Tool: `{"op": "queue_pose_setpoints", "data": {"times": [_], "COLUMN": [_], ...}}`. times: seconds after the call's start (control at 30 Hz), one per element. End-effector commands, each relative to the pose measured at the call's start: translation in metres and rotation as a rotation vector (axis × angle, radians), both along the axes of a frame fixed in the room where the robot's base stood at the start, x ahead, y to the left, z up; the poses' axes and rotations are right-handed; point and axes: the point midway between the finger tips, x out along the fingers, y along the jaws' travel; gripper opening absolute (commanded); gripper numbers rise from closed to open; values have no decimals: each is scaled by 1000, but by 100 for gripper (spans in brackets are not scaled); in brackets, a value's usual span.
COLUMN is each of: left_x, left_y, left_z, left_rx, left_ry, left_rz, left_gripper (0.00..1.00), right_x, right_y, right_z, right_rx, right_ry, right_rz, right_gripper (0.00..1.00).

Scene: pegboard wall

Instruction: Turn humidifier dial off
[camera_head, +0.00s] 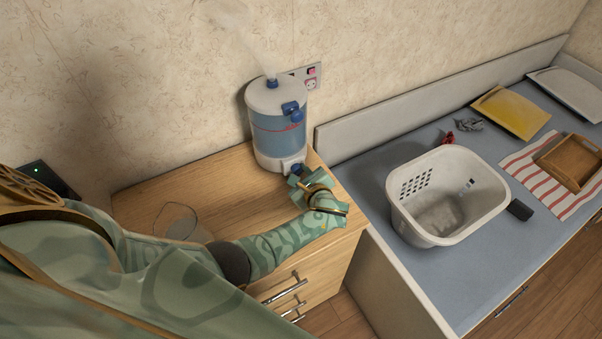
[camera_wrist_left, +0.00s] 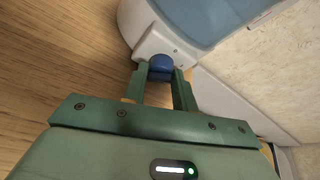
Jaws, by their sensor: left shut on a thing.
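The humidifier (camera_head: 277,128) stands upright on the wooden cabinet top against the wall, with a white lid and base and a blue tank. Pale mist rises from its blue top nozzle. Its blue dial (camera_wrist_left: 161,66) sits on a white block low on the front; it also shows in the head view (camera_head: 297,168). My left gripper (camera_wrist_left: 164,76) is shut on the dial, with one green finger on each side of it. The dial's markings are hidden. My right gripper is not in view.
A clear glass-like item (camera_head: 177,221) stands on the cabinet (camera_head: 148,207) near my left arm. A wall socket (camera_head: 311,83) is behind the humidifier. A white basket (camera_head: 447,238) sits on the lower blue-grey counter at right, beside a striped cloth (camera_head: 530,168).

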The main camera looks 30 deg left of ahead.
Motion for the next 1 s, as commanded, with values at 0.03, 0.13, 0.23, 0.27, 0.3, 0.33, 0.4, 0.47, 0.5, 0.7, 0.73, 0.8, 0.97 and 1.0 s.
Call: {"op": "queue_pose_setpoints", "data": {"times": [0.03, 0.13, 0.23, 0.27, 0.3, 0.33, 0.4, 0.47, 0.5, 0.7, 0.73, 0.8, 0.97, 1.0], "left_x": [1, 0, 0, 0, 0, 0, 0, 1, 1, 1, 1, 1, 0, 0], "left_y": [0, 1, 1, 1, 1, 1, 1, 1, 1, 1, 1, 1, 1, 1], "left_z": [1, 1, 1, 1, 1, 1, 1, 1, 1, 2, 2, 2, 1, 1], "left_rx": [-12, -33, -48, -52, -56, -59, -62, -65, -66, -65, -65, -65, -65, -65], "left_ry": [-24, -61, -88, -93, -101, -106, -112, -116, -117, -117, -117, -117, -115, -115], "left_rz": [0, -1, 0, -1, 0, 0, 0, 0, 0, 0, 0, 0, 0, 0], "left_gripper": [5, 5, 5, 5, 5, 5, 5, 5, 5, 5, 5, 30, 47, 47], "right_x": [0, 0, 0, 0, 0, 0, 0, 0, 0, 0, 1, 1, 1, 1], "right_y": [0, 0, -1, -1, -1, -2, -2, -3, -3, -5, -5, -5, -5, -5], "right_z": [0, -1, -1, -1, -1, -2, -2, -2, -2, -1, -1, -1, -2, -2], "right_rx": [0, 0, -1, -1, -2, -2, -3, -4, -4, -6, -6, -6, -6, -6], "right_ry": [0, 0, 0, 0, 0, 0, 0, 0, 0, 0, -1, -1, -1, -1], "right_rz": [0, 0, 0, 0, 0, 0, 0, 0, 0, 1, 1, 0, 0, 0], "right_gripper": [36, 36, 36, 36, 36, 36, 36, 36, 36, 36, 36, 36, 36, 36]}}
